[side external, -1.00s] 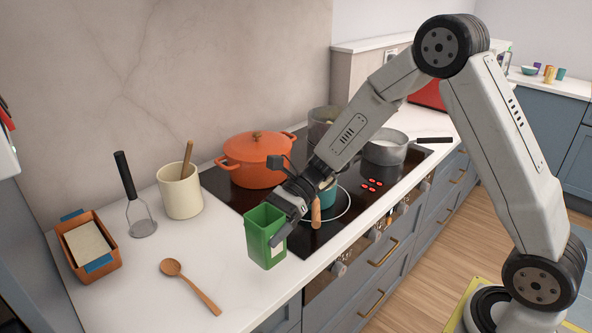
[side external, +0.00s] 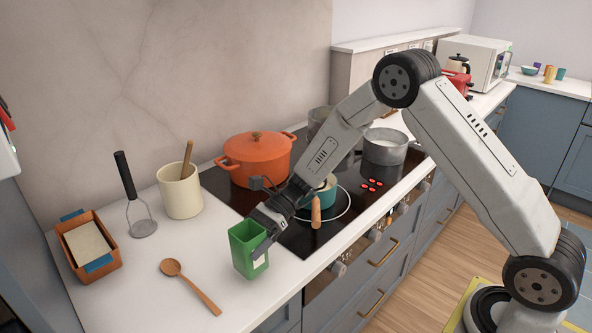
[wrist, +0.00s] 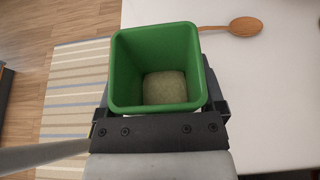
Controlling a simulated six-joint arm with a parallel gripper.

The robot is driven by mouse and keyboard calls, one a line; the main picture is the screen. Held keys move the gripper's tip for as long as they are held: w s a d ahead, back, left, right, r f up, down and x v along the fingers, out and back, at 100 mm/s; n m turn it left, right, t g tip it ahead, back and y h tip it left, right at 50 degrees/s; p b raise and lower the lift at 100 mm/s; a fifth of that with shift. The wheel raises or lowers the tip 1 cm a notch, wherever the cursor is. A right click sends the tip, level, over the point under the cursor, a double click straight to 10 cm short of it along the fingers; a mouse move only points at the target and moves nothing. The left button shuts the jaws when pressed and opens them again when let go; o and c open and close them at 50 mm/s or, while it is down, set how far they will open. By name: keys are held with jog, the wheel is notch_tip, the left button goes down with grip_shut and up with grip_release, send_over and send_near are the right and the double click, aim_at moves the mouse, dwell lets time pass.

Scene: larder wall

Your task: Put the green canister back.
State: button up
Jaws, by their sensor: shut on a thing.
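The green canister (side external: 245,250) is open at the top and upright or nearly so, with a pale label on its side. My gripper (side external: 262,232) is shut on it, over the white counter near the front edge, left of the hob. I cannot tell whether its base touches the counter. In the wrist view the green canister (wrist: 122,75) sits between the fingers of my gripper (wrist: 160,112), and pale grainy contents show at its bottom.
A wooden spoon (side external: 190,286) lies on the counter left of the canister. An orange pot (side external: 255,162), a teal pan (side external: 324,194) and a grey pot (side external: 384,150) are on the hob.

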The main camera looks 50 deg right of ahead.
jog(key=shift+f, duration=1.35)
jog(key=shift+f, duration=0.1)
jog(key=o, duration=1.2)
jog(key=shift+f, duration=0.1)
jog(key=shift+d+r, duration=0.2)
jog(key=shift+r, duration=0.05)
jog(key=v, duration=1.1)
jog(key=shift+d+r, duration=0.1)
jog(key=shift+d, duration=0.2)
jog(key=shift+s, duration=0.1)
